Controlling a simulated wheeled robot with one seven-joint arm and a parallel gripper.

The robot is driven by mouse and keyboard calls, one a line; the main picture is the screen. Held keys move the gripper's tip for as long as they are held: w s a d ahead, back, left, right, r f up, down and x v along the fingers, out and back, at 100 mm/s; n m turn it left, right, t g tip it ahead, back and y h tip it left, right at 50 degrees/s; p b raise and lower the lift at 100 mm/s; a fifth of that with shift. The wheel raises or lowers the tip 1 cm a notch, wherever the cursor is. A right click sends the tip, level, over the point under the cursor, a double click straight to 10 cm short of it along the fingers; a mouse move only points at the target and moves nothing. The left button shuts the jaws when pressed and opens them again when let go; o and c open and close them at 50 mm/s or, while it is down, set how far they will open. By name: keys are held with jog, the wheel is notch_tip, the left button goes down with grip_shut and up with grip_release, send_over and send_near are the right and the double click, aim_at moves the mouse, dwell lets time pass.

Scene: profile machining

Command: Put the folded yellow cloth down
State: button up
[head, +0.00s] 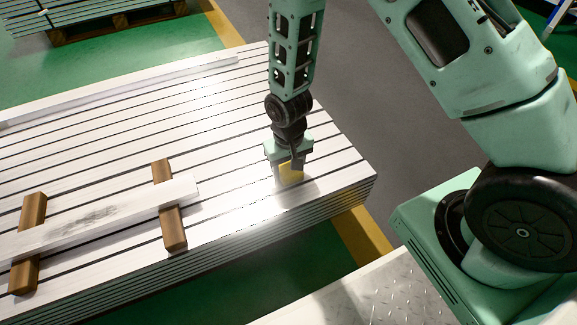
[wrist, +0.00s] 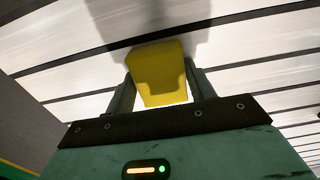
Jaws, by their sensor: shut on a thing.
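The folded yellow cloth (head: 291,172) is held between the fingers of my gripper (head: 288,160) near the right end of the stack of pale metal profiles (head: 235,100). In the wrist view the yellow cloth (wrist: 158,75) fills the space between the two dark fingers of my gripper (wrist: 160,82), with the slats behind it. My gripper points down and is shut on the cloth. The cloth is low over the top of the stack; whether it touches the surface I cannot tell.
A pale bar with a grey smudged patch (head: 85,215) lies across two brown wooden blocks (head: 170,205) (head: 28,240) on the stack's left. Another long bar (head: 130,85) lies along the far edge. The surface around my gripper is clear. A second stack (head: 80,12) stands at the back left.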

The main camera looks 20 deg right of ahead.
aim_at(288, 167)
jog(key=o, duration=1)
jog(key=shift+f, duration=0.1)
jog(key=shift+c, duration=0.2)
jog(key=shift+d, duration=0.1)
jog(key=shift+d+f, duration=0.1)
jog(key=shift+f, duration=0.05)
notch_tip(288, 167, up, 13)
jog(key=p, duration=0.7)
jog(key=s+a+r+n+y, duration=0.1)
jog(key=s+a+r+n, duration=0.1)
jog(key=s+a+r, duration=0.4)
jog(key=s+a+r+n, duration=0.15)
jog(key=s+r, duration=0.25)
jog(key=r, duration=0.4)
jog(key=s+r+n, duration=0.4)
jog(key=s+r, duration=0.2)
jog(key=s, duration=0.4)
jog(key=shift+d+r, duration=0.35)
jog(key=shift+d, duration=0.1)
